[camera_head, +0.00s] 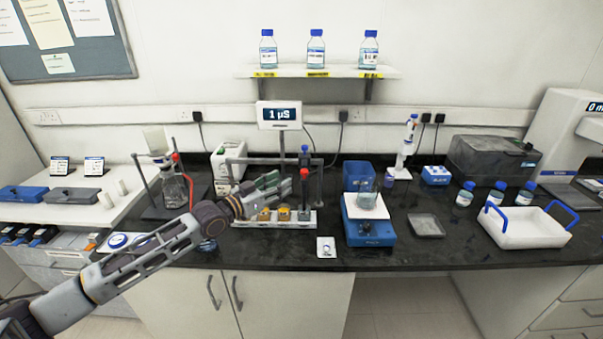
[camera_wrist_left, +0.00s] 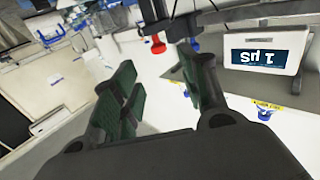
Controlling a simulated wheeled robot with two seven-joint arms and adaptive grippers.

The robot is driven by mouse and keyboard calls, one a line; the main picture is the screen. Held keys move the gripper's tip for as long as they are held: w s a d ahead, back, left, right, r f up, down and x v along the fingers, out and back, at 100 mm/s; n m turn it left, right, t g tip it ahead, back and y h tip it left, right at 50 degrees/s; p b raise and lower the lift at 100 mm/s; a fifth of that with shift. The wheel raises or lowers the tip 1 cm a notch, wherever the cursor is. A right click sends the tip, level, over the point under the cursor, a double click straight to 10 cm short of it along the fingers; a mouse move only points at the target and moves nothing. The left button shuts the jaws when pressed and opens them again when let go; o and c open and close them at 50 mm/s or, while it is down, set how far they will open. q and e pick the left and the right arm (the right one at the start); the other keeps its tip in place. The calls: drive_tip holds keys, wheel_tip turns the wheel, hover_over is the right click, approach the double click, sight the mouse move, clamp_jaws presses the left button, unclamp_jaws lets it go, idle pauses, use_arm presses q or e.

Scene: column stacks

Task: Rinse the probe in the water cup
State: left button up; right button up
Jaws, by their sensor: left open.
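A slim upright probe (camera_head: 304,187) with a red collar and blue top stands at the right end of a grey frame behind a white cup tray (camera_head: 246,223). In the left wrist view a red cap (camera_wrist_left: 158,44) shows beyond the fingertips; I cannot tell if it belongs to this probe. The tray holds small cups, including amber ones (camera_head: 283,214) and a greyish one (camera_head: 304,215). I cannot tell which is the water cup. My left gripper (camera_head: 282,184) is open and empty, above the tray and left of the probe. Its green-padded fingers are spread in the wrist view (camera_wrist_left: 165,85).
A meter display (camera_head: 279,115) reading 1 µS stands behind the frame. A blue scale (camera_head: 369,232) bearing a beaker (camera_head: 367,195) is to the right. A flask stand (camera_head: 174,187) is to the left. A white basket (camera_head: 525,232) with blue handles is far right.

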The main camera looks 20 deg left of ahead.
sight(302, 172)
use_arm(q)
drive_tip(key=shift+p+x, duration=0.55)
drive_tip(key=shift+x, duration=4.4)
clamp_jaws()
